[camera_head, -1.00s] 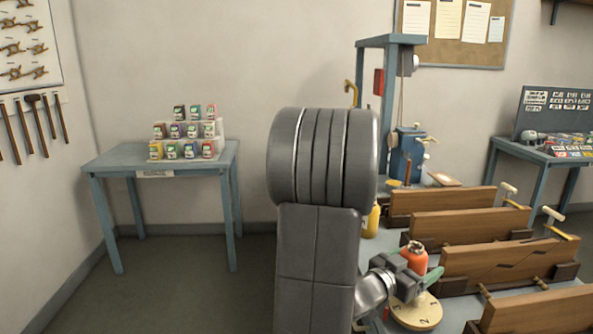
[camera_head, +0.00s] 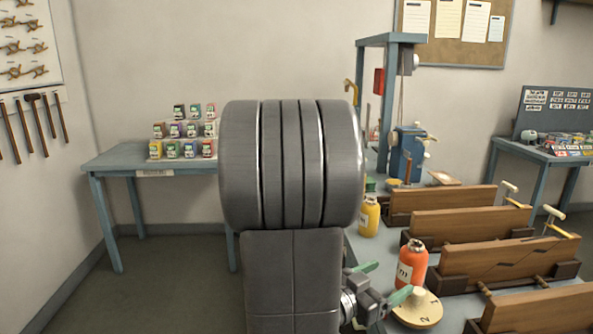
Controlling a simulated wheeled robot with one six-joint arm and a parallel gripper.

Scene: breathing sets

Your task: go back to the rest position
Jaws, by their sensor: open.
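My gripper (camera_head: 385,283) is low in the head view, just right of my large grey arm link. Its green-tipped fingers are spread apart and nothing shows between them. It is left of an orange bottle (camera_head: 411,264) with a white label, which stands upright by a round numbered wooden disc (camera_head: 418,309). One green fingertip overlaps the disc's left edge in the picture; I cannot tell whether it touches. Part of the gripper is hidden behind my arm.
A yellow bottle (camera_head: 369,217) stands farther back on the bench. Wooden board fixtures (camera_head: 510,255) fill the bench's right side. A blue device (camera_head: 407,153) stands beneath a tall frame (camera_head: 390,40). A side table (camera_head: 124,160) with small jars is at the left; open floor lies before it.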

